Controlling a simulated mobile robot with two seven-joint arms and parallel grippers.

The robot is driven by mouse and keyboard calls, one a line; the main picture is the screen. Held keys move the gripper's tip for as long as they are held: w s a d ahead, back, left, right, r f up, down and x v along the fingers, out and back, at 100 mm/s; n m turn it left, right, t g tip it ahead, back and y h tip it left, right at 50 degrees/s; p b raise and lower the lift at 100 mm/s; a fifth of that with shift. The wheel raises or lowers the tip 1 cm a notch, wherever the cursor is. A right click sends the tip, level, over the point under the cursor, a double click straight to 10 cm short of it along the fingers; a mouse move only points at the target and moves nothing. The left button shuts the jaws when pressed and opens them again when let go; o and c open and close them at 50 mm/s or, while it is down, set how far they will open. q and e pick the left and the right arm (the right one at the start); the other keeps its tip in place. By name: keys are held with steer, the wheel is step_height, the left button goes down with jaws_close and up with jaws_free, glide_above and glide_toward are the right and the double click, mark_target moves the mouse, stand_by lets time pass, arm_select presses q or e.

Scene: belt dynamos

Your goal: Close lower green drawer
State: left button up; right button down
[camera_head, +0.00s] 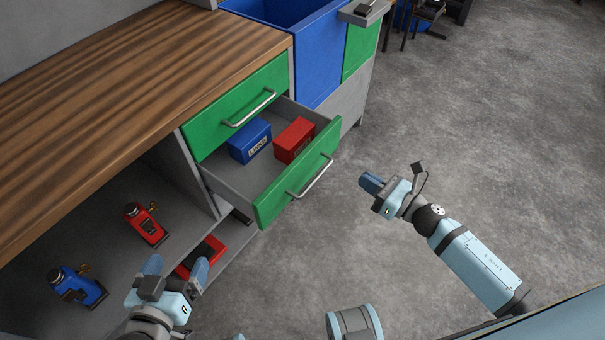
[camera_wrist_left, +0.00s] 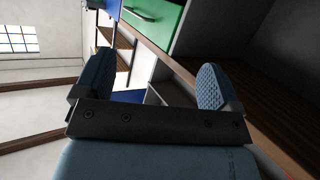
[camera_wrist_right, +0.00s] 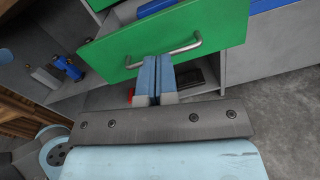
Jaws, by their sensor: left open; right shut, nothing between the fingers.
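The lower green drawer (camera_head: 299,175) is pulled out of the cabinet, with a metal bar handle (camera_head: 315,175) on its front. It holds a blue box (camera_head: 250,140) and a red box (camera_head: 294,140). My right gripper (camera_head: 370,183) is shut and empty, to the right of the drawer front and apart from it in the head view. In the right wrist view the green front (camera_wrist_right: 165,40) and handle (camera_wrist_right: 165,52) lie beyond the shut fingers (camera_wrist_right: 156,78). My left gripper (camera_head: 176,271) is open and empty, by the lower shelf; its spread fingers show in the left wrist view (camera_wrist_left: 150,88).
The upper green drawer (camera_head: 235,108) is shut under the wooden worktop (camera_head: 130,90). A red device (camera_head: 146,224) and a blue device (camera_head: 76,286) stand on the shelf at left. A red item (camera_head: 203,256) lies near my left gripper. Grey floor is clear at right.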

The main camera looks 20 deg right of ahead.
steer(key=f+n, duration=0.1)
steer(key=n, duration=0.1)
arm_select(q)
steer(key=shift+w+d+r+t+b, duration=0.1)
steer(key=shift+w+r+t+b, duration=0.1)
steer(key=shift+r+t+b, duration=0.25)
arm_select(e)
glide_toward(310, 152)
steer(key=shift+n+g+y, duration=0.3)
steer(key=x, duration=0.7)
steer(key=shift+w+r, duration=0.1)
steer(key=shift+w, duration=0.25)
arm_select(q)
steer(key=shift+f, duration=0.15)
